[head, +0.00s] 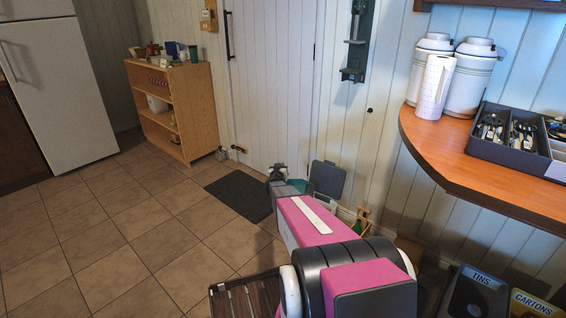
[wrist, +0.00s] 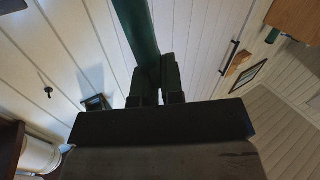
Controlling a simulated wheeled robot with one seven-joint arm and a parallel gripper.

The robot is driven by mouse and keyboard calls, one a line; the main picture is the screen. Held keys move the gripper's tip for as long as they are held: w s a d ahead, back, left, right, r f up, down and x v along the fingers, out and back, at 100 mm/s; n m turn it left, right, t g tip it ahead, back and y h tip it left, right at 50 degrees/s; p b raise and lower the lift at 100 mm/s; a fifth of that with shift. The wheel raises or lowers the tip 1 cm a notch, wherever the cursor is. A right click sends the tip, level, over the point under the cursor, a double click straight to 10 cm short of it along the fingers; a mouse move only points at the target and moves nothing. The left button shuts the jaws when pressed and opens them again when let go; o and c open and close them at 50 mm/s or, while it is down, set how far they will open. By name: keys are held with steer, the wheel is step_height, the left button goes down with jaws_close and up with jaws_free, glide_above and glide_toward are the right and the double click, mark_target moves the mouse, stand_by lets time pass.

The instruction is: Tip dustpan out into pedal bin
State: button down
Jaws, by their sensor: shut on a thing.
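My gripper (wrist: 157,82) is shut on a dark green handle (wrist: 138,30), which runs up out of the wrist view. I take it as the dustpan's handle; the pan itself is not clear in either view. In the head view my gripper (head: 276,174) is at the far end of my pink arm, near the door, with a little teal green beside it. Just to its right stands what looks like the pedal bin, its grey lid (head: 328,178) raised against the wall. My arm hides much of its body, and its inside cannot be seen.
A dark mat (head: 240,195) lies by the door, left of my gripper. A wooden shelf unit (head: 178,105) stands further left. A wooden counter (head: 450,158) with a utensil tray (head: 500,150) juts out at right, above labelled bins (head: 478,290). The tiled floor at left is clear.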

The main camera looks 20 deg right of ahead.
steer(key=shift+w+d+r, duration=0.1)
steer(key=shift+w+d, duration=0.05)
steer(key=shift+d, duration=0.15)
steer(key=s+d+f+m, duration=0.1)
steer(key=s+d+m, duration=0.6)
steer(key=d, duration=0.6)
steer(key=s+d+f+m, duration=0.1)
steer(key=s+d+m, duration=0.7)
steer(key=d, duration=0.5)
steer(key=shift+d, duration=0.25)
stand_by(2.5)
stand_by(0.3)
